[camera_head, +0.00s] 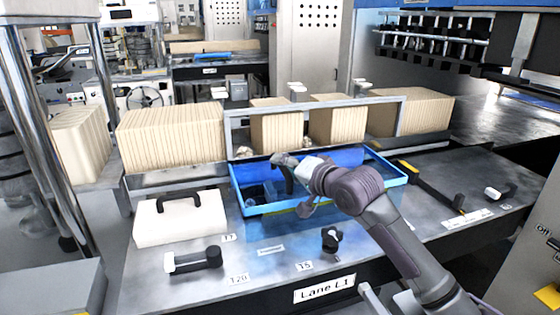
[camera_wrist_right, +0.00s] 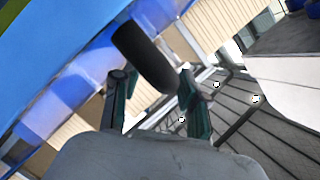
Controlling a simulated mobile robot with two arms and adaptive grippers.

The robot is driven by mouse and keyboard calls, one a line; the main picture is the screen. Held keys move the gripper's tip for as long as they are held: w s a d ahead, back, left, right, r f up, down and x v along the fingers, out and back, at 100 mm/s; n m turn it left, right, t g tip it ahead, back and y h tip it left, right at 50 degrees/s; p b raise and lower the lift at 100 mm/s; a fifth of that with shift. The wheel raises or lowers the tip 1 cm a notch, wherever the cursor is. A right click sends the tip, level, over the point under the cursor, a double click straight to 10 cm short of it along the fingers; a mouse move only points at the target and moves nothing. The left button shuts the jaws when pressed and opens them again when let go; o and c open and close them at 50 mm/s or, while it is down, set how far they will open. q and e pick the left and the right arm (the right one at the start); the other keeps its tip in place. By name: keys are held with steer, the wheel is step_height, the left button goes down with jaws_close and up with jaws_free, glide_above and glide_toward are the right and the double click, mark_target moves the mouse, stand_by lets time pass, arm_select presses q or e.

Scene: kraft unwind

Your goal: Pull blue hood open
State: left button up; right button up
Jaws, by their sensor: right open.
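The blue hood (camera_head: 388,165) is a see-through blue box with a bright blue frame, set in the middle of the grey table. My right gripper (camera_head: 284,166) reaches over it from the lower right. In the right wrist view, a thick black bar (camera_wrist_right: 143,55), which looks like the hood's handle, lies between the two open fingers of the right gripper (camera_wrist_right: 152,88). I cannot tell whether the fingers touch it. The blue hood (camera_wrist_right: 60,70) fills the upper left of that view. My arm hides part of the hood. My left gripper is not in view.
A white box with a black handle (camera_head: 180,218) stands left of the hood. Black knobs and levers (camera_head: 195,260) sit along the table front and right. Stacks of tan sheets (camera_head: 170,140) and a grey metal frame (camera_head: 232,135) stand behind the hood.

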steer(key=shift+x, duration=1.2)
jaws_close()
